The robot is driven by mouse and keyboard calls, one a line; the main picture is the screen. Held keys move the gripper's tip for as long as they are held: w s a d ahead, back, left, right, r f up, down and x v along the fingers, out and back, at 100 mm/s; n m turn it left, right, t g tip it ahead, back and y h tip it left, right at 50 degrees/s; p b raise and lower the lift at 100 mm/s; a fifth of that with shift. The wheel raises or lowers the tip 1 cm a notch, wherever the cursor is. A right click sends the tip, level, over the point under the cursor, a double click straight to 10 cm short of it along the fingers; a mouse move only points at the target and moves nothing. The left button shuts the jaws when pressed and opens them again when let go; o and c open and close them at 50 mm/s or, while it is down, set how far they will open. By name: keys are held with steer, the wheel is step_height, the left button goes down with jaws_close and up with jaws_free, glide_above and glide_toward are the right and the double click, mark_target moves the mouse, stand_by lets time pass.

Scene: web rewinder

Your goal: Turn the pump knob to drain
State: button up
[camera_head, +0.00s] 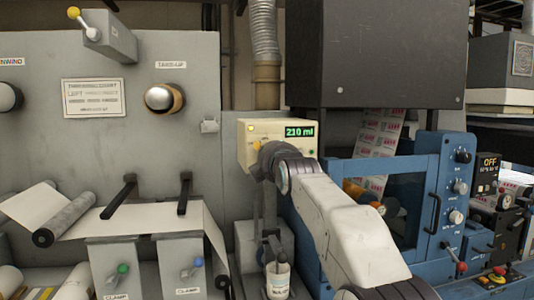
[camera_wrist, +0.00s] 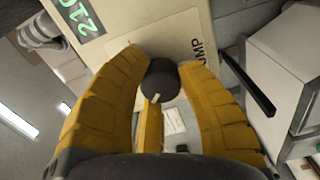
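The pump box (camera_head: 246,135) is cream coloured, with a lit green display (camera_head: 299,132) reading 210 ml. The display also shows tilted in the wrist view (camera_wrist: 80,16), and part of a "PUMP" label (camera_wrist: 201,52) shows on the box face. The pump knob (camera_wrist: 161,80) is dark and round with a white pointer mark on its lower edge. My gripper (camera_wrist: 160,62) has its yellow fingers on both sides of the knob, apparently touching it. In the head view my arm hides the knob, and the drain marking cannot be read.
A small bottle (camera_head: 278,280) stands below the pump box. A grey panel (camera_head: 60,130) with rollers and clamps is at left. A dark cabinet (camera_head: 375,50) hangs above right, and a blue machine (camera_head: 425,190) with knobs stands at right, close to my arm.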

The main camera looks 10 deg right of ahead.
steer(key=o, duration=0.3)
steer(key=shift+w+d+f, duration=0.15)
steer(key=shift+d+f, duration=0.05)
steer(key=shift+f, duration=0.05)
steer(key=shift+o, duration=1.2)
steer(key=shift+r, duration=0.15)
steer(key=s, duration=1.2)
steer(key=shift+a, duration=0.1)
